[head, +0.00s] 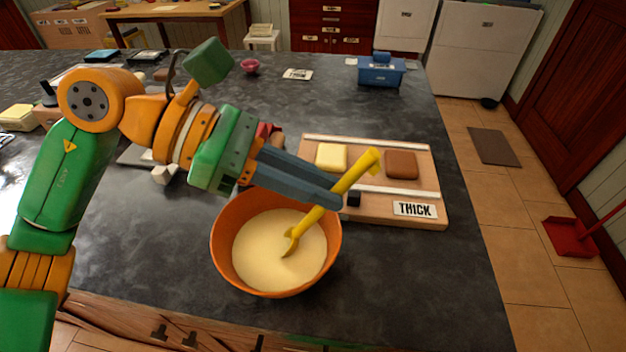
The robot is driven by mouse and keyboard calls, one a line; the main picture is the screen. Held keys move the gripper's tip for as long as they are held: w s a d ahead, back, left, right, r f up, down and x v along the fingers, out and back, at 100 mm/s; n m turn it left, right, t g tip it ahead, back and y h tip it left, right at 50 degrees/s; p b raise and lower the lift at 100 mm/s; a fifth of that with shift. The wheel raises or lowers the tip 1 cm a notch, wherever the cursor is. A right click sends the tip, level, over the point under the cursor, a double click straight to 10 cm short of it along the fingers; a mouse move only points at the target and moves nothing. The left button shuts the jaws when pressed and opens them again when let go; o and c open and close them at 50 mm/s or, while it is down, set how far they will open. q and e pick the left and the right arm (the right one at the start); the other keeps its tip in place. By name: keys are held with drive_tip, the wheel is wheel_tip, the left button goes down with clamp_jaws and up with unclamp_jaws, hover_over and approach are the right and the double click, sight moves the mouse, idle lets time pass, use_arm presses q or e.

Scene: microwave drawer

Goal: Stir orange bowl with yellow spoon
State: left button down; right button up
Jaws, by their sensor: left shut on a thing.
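The orange bowl (226,259) stands on the dark counter near its front edge, holding a pale cream batter (265,256). The yellow spoon (357,174) is tilted, its handle pointing up and to the right. The spoon's lower end reaches down to the batter inside the bowl. My left gripper (332,203) comes in from the left above the bowl's far rim and is shut on the spoon's handle. The fingers hide part of the far rim and part of the handle. My right gripper does not show.
A wooden board (440,188) with a yellow block (331,157), a brown block (401,165) and a "THICK" label (415,209) lies just behind and right of the bowl. A blue box (381,72) stands farther back. The counter right of the bowl (420,285) is clear.

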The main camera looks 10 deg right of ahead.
sight(361, 158)
use_arm(q)
drive_tip(key=shift+d+r+p, duration=0.1)
drive_tip(key=shift+r+p, duration=0.25)
drive_tip(key=shift+r, duration=0.05)
drive_tip(key=d+r+p, duration=0.1)
drive_tip(key=r, duration=0.1)
drive_tip(key=d+r+p, duration=0.1)
drive_tip(key=r+p, duration=0.1)
drive_tip(key=d+r+p, duration=0.1)
drive_tip(key=r+p, duration=0.1)
drive_tip(key=shift+s, duration=0.4)
drive_tip(key=shift+d+r, duration=0.35)
drive_tip(key=shift+d, duration=0.05)
wheel_tip(361, 158, up, 4)
drive_tip(key=p, duration=0.3)
drive_tip(key=shift+r+p, duration=0.1)
drive_tip(key=shift+p, duration=0.25)
drive_tip(key=shift+s, duration=0.1)
idle(0.3)
